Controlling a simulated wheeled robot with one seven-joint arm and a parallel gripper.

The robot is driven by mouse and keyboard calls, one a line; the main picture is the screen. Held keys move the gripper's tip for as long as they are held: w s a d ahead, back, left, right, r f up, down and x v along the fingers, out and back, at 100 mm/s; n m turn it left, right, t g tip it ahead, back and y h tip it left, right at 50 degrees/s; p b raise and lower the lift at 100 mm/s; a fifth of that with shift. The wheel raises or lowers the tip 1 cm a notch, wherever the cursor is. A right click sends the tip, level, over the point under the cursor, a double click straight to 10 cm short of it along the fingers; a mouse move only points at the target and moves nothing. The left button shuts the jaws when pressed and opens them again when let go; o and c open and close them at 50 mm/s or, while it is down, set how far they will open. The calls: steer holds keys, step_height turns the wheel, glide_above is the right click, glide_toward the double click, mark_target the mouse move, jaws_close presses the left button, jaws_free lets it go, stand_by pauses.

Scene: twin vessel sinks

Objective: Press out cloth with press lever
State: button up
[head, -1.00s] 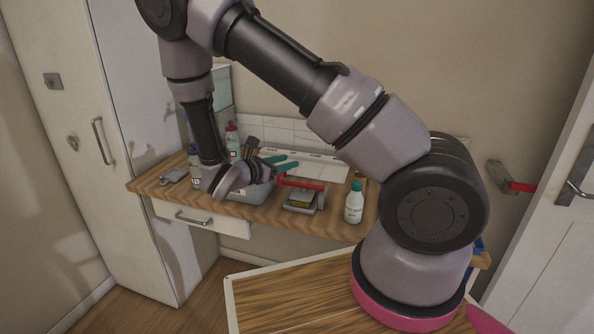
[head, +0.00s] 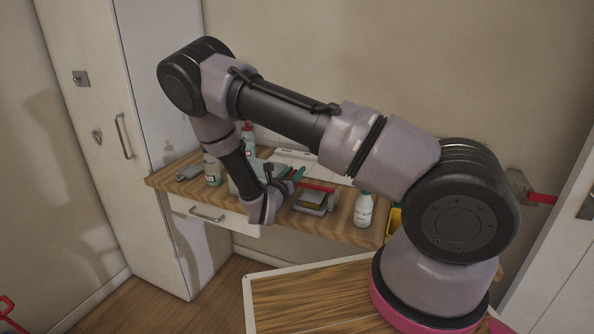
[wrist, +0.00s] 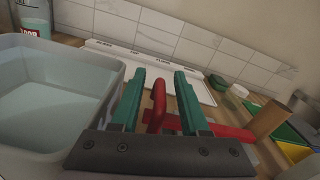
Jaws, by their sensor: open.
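The press (head: 311,204) is a small grey device on the wooden counter, with a yellowish item inside that I cannot identify for sure. Its red lever (head: 318,187) lies along its top. In the wrist view the red lever's upright grip (wrist: 157,106) stands between the green fingers of my gripper (wrist: 160,85). My gripper is open, with a finger on each side of the grip and gaps showing. In the head view my gripper (head: 290,178) is just left of the press, partly hidden by my arm. I cannot make out the cloth clearly.
A grey tub of water (wrist: 55,95) stands close on the left in the wrist view. A white bottle (head: 363,210) stands right of the press. Other bottles (head: 212,170) stand at the left. A white tray (wrist: 150,65) lies behind, along the tiled wall.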

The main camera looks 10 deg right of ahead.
steer(key=shift+x, duration=1)
steer(key=shift+c, duration=0.3)
jaws_close()
stand_by(0.5)
